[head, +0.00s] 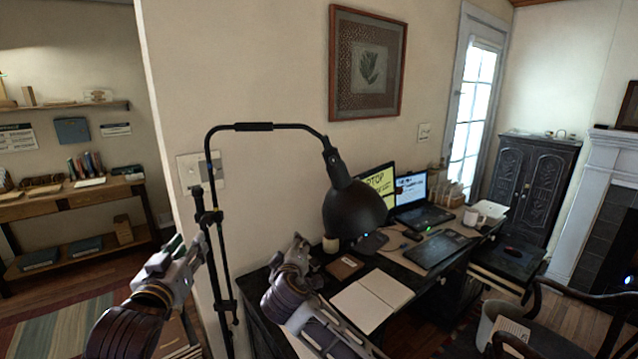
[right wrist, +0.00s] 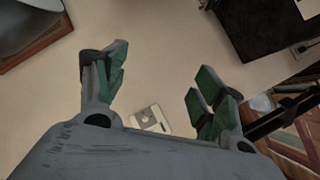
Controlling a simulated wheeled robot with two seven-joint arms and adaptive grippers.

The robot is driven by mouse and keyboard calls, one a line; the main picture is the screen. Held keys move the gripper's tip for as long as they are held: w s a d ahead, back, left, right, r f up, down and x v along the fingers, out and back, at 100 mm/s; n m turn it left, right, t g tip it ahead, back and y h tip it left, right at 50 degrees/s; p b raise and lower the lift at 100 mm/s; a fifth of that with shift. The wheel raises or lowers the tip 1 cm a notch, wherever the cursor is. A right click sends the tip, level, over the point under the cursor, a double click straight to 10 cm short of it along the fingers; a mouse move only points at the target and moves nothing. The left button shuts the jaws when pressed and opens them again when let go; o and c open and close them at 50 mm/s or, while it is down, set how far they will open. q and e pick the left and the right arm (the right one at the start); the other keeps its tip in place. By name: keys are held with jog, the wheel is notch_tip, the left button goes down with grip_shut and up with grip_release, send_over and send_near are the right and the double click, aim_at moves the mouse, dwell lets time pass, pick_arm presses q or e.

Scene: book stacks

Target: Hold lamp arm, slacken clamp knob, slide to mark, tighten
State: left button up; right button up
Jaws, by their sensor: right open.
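The black floor lamp has a thin upright pole (head: 222,265) and an arched arm (head: 270,126) ending in a dark round shade (head: 354,208). A small clamp fitting (head: 209,216) sits high on the pole; which part is its knob is too small to tell. No mark can be made out. My left gripper (head: 186,252) is just left of the pole, below the clamp; whether it touches the pole or is open is unclear. My right gripper (head: 298,243) is right of the pole, under the arch and left of the shade. In the right wrist view its green-padded fingers (right wrist: 155,90) are apart and empty.
Behind stands a desk with an open notebook (head: 372,300), laptop (head: 420,200) and mug (head: 472,216). A wall with a switch plate (head: 201,171) is close behind the pole. A wooden chair (head: 560,330) is at lower right, a shelf (head: 75,196) at left.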

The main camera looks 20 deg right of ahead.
jog(key=s+r+m+h, duration=0.2)
jog(key=s+r+m, duration=0.15)
jog(key=r, duration=0.95)
jog(key=m+h, duration=0.4)
jog(key=m, duration=0.2)
send_near(332, 167)
jog(key=a, duration=0.1)
jog(key=shift+s+d, duration=0.1)
jog(key=shift+s, duration=0.65)
jog(key=shift+w, duration=0.1)
jog(key=shift+x, duration=6.85)
grip_shut()
